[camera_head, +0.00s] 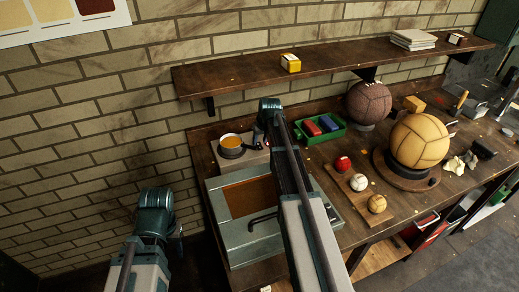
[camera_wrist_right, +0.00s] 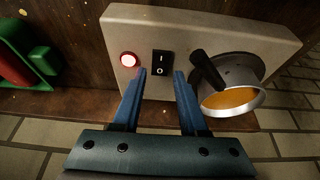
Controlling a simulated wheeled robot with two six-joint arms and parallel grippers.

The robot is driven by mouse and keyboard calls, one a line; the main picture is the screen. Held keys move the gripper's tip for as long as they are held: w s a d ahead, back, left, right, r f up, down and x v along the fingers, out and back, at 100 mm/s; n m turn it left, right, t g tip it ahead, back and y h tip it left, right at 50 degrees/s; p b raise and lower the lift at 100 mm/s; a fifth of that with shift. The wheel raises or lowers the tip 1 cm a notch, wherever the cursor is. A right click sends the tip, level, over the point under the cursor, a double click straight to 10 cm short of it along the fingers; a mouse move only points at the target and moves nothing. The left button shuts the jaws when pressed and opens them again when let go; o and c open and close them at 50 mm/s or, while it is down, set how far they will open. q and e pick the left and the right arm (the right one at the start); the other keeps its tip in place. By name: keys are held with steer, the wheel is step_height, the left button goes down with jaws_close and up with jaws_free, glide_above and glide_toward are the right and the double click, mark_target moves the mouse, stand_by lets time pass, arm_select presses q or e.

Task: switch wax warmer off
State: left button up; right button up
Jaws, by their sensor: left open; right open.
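The wax warmer is a beige box (camera_wrist_right: 270,30) with a metal pot of orange wax (camera_wrist_right: 232,98) and a dark handle. In the head view the pot (camera_head: 231,146) stands at the left end of the bench. On the box's front panel are a black rocker switch (camera_wrist_right: 162,64) and a lit red-white lamp (camera_wrist_right: 129,60). My right gripper (camera_wrist_right: 160,75) is open and empty, its fingertips on either side of the switch; contact cannot be told. In the head view its arm partly hides the warmer. My left gripper (camera_head: 178,232) hangs left of the bench, its fingers barely visible.
A green tray (camera_head: 340,131) with red and blue items is right of the warmer. A grey box with an orange-brown panel (camera_head: 215,206) lies in front. Small balls on a board (camera_head: 341,180) and larger balls (camera_head: 420,140) are further right. A shelf (camera_head: 230,77) runs above.

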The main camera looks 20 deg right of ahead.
steer(key=shift+b+x, duration=0.45)
steer(key=shift+x, duration=0.6)
arm_select(q)
steer(key=shift+f, duration=0.85)
